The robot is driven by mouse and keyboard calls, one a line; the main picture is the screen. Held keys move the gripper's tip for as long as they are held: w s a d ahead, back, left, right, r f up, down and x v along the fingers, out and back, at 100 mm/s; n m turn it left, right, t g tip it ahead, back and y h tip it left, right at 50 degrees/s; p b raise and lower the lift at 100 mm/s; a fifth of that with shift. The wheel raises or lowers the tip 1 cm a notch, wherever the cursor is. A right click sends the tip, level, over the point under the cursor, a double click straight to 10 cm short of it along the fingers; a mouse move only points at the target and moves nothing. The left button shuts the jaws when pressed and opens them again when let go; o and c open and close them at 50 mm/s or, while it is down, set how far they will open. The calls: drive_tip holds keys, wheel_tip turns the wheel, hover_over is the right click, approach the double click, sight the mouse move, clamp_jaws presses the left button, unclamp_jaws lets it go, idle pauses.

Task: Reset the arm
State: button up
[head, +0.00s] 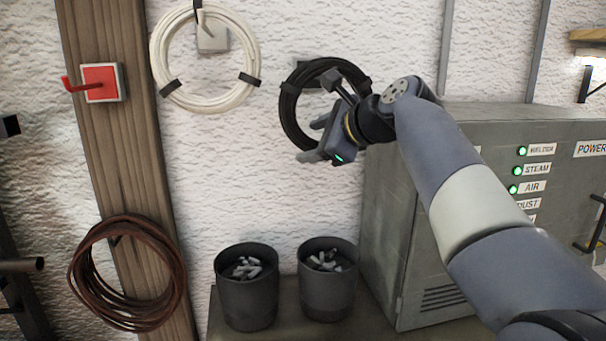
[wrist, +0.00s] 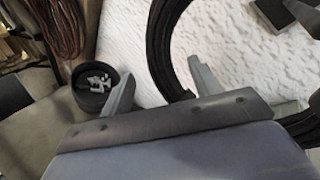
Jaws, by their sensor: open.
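My gripper (head: 314,140) is at the end of my raised arm, in front of the black cable coil (head: 288,108) on the wall. I cannot tell whether the gripper touches the coil. My arm partly hides the coil's right side in the head view.
A white coil (head: 157,52) hangs at upper left. A red hook (head: 100,83) and a brown coil (head: 84,262) are on the wooden post (head: 128,165). Two dark buckets (head: 247,300) (head: 328,292) stand on a bench below. A grey cabinet (head: 395,225) stands right, behind my arm.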

sight(307, 133)
drive_tip(key=x, duration=0.4)
drive_tip(key=shift+r+p, duration=0.1)
drive_tip(key=shift+p, duration=0.25)
drive_tip(key=shift+s+d+r, duration=0.1)
drive_tip(key=shift+s+r, duration=0.1)
drive_tip(key=shift+r, duration=0.25)
drive_tip(key=shift+s+d+r, duration=0.1)
drive_tip(key=shift+s+r, duration=0.05)
drive_tip(key=shift+r, duration=0.35)
drive_tip(key=s, duration=0.2)
drive_tip(key=shift+s+d+r, duration=0.3)
drive_tip(key=shift+r, duration=0.1)
drive_tip(key=shift+s, duration=0.25)
